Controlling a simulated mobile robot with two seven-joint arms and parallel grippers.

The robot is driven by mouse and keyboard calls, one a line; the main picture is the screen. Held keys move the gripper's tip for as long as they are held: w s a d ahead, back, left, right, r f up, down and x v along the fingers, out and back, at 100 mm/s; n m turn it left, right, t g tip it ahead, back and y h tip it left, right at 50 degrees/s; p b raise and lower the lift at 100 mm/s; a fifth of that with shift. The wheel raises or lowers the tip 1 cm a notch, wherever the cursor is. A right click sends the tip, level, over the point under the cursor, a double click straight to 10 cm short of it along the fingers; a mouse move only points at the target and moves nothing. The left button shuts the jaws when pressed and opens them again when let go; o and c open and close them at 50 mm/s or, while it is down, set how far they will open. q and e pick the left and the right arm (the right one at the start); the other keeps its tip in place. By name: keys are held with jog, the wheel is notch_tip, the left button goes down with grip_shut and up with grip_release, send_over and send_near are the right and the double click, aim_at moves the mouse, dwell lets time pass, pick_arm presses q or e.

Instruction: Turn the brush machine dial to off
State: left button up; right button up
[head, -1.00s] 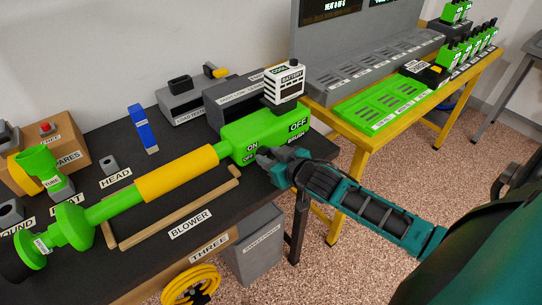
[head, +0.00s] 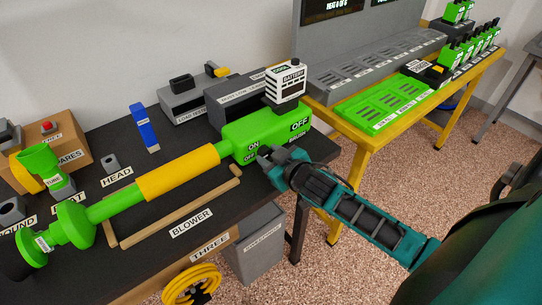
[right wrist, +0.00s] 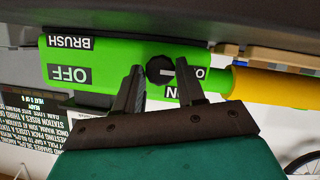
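The green brush machine (head: 232,130) lies on the dark bench, with a large OFF label and a BRUSH label on its side. Its round black dial (right wrist: 160,69) shows in the right wrist view, where the machine is upside down. A pale mark on the dial points right, towards a small label partly hidden by a finger; an ON label is just below. My right gripper (right wrist: 160,86) is open, its fingers either side of the dial with visible gaps. It also shows in the head view (head: 266,157), in front of the machine. My left gripper is not in view.
A white battery (head: 287,82) stands on the machine. A yellow-sleeved green shaft (head: 178,172) runs to the left. Grey boxes (head: 240,95) stand behind, and a wooden outline (head: 180,215) lies in front. A yellow table (head: 375,135) stands at the right.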

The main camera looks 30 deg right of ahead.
jog(key=o, duration=0.3)
jog(key=shift+o, duration=0.2)
jog(key=shift+s, duration=0.1)
jog(key=v, duration=1.2)
jog(key=shift+s, duration=0.35)
jog(key=shift+r, duration=0.1)
jog(key=s+a+f+g+y, duration=0.2)
jog(key=s+a+f, duration=0.3)
jog(key=a+f, duration=0.7)
jog(key=shift+s+f+g, duration=0.25)
jog(key=shift+f+g, duration=0.15)
jog(key=shift+f, duration=0.55)
